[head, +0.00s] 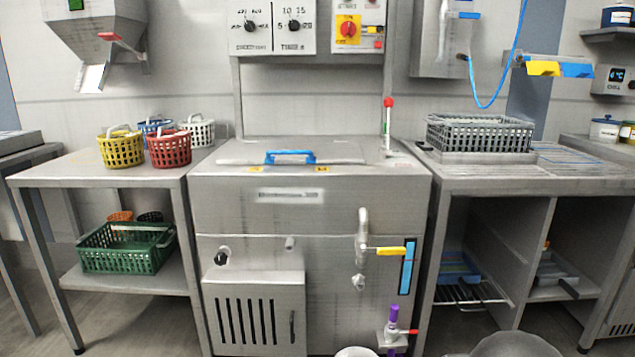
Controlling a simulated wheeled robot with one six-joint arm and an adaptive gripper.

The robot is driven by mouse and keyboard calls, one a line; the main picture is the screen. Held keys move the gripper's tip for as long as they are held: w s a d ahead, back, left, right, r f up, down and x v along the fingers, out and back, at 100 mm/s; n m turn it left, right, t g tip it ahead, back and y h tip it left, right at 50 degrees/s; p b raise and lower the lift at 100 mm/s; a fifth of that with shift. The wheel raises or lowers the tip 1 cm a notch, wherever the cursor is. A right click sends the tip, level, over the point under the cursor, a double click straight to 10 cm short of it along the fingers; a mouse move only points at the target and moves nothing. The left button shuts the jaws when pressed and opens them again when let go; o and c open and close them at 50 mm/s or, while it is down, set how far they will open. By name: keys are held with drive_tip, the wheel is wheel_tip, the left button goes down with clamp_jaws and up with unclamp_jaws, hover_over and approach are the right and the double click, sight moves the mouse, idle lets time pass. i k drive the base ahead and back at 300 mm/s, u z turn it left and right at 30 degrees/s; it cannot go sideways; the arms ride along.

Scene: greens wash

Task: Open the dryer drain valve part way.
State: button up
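A steel machine (310,215) with a blue-handled lid stands in the middle of the head view; I take it for the dryer. On its front right is a pipe with a yellow lever (390,251), lying about level and pointing right. Lower down, near the floor, is a small fitting with an upright purple part (394,314) and a short red lever (407,331) pointing right. I cannot tell which of these is the drain valve. My gripper is not in view.
A white round rim (356,352) shows at the bottom edge, left of the low fitting. A blue upright strip (407,267) is beside the yellow lever. A left table (110,175) holds small baskets. A right bench (540,180) holds a grey crate (480,134).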

sight(373, 251)
drive_tip(key=z, duration=2.1)
drive_tip(key=k, duration=0.95)
drive_tip(key=u, duration=1.45)
drive_tip(key=i, duration=0.5)
drive_tip(key=u, duration=0.05)
